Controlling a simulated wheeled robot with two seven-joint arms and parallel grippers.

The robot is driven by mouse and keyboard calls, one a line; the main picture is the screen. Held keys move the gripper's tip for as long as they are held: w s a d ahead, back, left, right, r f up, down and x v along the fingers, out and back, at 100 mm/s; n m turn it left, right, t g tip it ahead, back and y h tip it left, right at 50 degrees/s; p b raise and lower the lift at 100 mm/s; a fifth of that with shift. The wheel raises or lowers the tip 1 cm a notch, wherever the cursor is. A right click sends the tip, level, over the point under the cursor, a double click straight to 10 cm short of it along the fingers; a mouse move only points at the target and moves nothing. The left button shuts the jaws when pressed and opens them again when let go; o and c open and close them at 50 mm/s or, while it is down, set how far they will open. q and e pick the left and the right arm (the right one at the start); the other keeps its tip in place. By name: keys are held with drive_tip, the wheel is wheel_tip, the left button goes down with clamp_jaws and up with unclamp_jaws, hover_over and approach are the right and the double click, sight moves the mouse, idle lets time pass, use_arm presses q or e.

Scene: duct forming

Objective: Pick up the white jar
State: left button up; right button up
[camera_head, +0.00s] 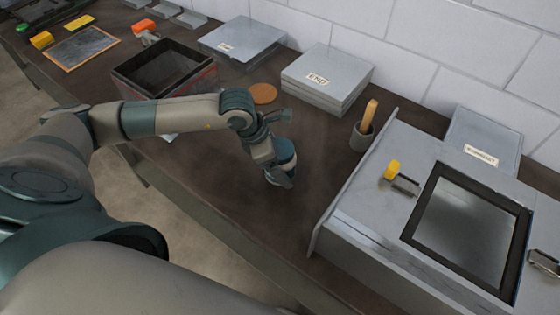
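My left arm comes in from the left, and its gripper (281,177) points down close to the dark table, right of the middle. Its fingers overlap each other from this angle, so I cannot tell whether they are open or shut. A small pale patch shows at the gripper; I cannot tell whether it is part of a jar or of the gripper itself. No white jar can be clearly made out. A small whitish thing (168,136) shows partly behind my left forearm, too hidden to name. My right gripper is not in view.
A grey cup (361,138) with a wooden-handled tool stands right of the gripper, by the grey machine (376,220). Behind are grey stacked plates (326,77), a brown disc (263,93) and a dark open box (165,70). The table in front of the gripper is clear.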

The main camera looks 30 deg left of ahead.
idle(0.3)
use_arm(q)
drive_tip(key=c, duration=1.7)
drive_tip(key=shift+o, duration=0.2)
drive_tip(key=shift+r, duration=0.15)
